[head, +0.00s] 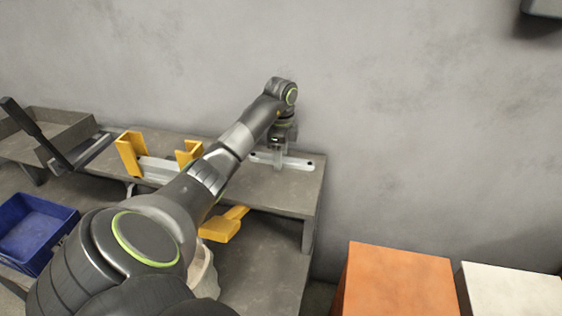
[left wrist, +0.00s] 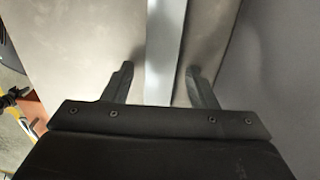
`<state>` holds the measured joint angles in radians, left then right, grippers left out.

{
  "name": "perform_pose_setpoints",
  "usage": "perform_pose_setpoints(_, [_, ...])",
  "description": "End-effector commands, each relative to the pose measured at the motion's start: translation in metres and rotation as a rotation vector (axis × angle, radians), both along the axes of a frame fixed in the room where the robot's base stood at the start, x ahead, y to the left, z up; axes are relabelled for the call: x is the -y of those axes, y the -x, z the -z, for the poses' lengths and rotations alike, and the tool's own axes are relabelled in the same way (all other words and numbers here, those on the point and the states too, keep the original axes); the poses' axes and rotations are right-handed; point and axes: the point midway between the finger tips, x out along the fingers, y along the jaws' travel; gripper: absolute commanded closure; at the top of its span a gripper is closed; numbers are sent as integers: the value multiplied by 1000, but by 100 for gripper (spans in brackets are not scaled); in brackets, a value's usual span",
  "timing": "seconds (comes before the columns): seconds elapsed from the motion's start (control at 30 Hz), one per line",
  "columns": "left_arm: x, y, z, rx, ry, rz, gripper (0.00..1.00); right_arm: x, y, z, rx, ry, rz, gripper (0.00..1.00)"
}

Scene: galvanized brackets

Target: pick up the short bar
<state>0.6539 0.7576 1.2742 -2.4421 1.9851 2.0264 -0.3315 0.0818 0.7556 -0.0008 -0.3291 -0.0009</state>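A short pale metal bar (head: 302,164) with dark holes near its ends lies flat on the upper bench shelf, close to the wall. My left gripper (head: 279,166) points down over the middle of this bar, whose centre it partly hides. In the left wrist view the bar (left wrist: 164,35) runs between the two spread fingers of the left gripper (left wrist: 160,68), with a gap showing beside each fingertip. The gripper is open and holds nothing. My right gripper is in neither view.
Left of the short bar, a longer pale piece (head: 157,168) sits between yellow holders (head: 131,154). A grey tray (head: 70,130), a blue bin (head: 32,228) and a yellow piece (head: 222,226) lie further left or lower. Orange (head: 395,280) and white (head: 512,290) blocks stand at right.

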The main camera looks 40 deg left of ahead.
Motion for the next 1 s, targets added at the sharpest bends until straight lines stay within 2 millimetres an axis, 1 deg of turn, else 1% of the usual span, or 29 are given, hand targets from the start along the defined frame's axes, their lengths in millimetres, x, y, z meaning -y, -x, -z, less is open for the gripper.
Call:
perform_pose_setpoints(0.03, [0, 0, 0, 0, 0, 0, 55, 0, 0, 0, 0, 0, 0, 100])
perform_pose_setpoints(0.3, [0, 0, 0, 0, 1, 0, 90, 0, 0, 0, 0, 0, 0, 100])
perform_pose_setpoints(0.37, [0, 0, 0, 0, 1, 0, 98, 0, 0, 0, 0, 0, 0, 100])
perform_pose_setpoints(0.4, [0, 0, 0, 1, 0, 1, 100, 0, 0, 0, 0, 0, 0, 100])
perform_pose_setpoints(0.57, [0, 0, -1, 1, 0, 1, 100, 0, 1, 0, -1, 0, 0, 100])
perform_pose_setpoints(0.67, [0, 0, -5, 1, 0, 1, 100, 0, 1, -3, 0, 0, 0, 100])
perform_pose_setpoints(0.77, [0, -1, -17, 3, -1, 1, 100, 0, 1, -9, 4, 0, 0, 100])
perform_pose_setpoints(0.87, [0, -1, -36, 4, 0, 2, 100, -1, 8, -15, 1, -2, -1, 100])
perform_pose_setpoints(1.0, [0, 0, -55, 2, 1, 1, 100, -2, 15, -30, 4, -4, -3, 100])
